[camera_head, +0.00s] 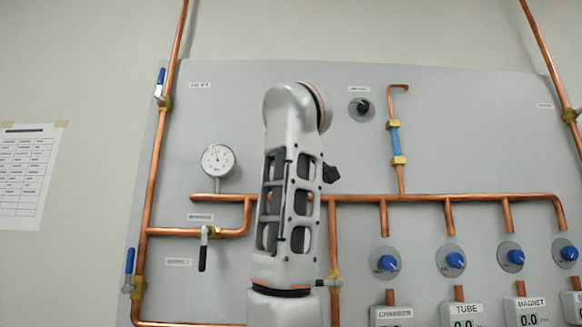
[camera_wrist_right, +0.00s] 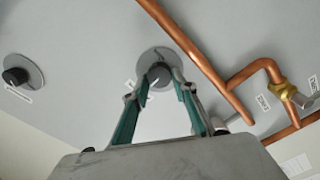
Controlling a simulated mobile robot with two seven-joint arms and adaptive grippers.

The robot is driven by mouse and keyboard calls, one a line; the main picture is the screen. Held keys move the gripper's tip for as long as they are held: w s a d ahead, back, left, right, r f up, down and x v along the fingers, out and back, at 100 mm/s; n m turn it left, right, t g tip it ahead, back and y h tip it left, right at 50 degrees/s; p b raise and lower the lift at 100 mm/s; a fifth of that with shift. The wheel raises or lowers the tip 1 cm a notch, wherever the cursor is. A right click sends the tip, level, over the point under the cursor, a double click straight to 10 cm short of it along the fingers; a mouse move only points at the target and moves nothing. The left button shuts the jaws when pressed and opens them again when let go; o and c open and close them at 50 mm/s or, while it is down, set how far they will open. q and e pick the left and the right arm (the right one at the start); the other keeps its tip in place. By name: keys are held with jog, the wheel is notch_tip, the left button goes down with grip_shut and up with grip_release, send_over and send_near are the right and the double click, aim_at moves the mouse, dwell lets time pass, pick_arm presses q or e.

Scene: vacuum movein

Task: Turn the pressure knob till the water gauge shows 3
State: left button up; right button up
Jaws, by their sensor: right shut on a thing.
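The round white water gauge (camera_head: 218,160) is on the grey panel, left of my right arm in the head view. Its thin dark needle points roughly up; the numbers are too small to read. In the right wrist view, my right gripper (camera_wrist_right: 164,88) is shut on a black knob (camera_wrist_right: 158,74) with a round grey backing plate. The fingers sit on either side of it. In the head view, my arm hides this knob and the gripper. My left gripper is in neither view.
Another black knob (camera_head: 362,106) is at upper right and also shows in the wrist view (camera_wrist_right: 15,76). A copper pipe (camera_wrist_right: 195,60) runs close beside the gripped knob. Several blue knobs (camera_head: 384,261) are at lower right. A black-handled valve (camera_head: 203,258) is below the gauge.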

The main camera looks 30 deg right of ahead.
jog(key=shift+f, duration=0.15)
jog(key=o, duration=1.1)
jog(key=shift+s, duration=0.1)
jog(key=shift+v, duration=3.7)
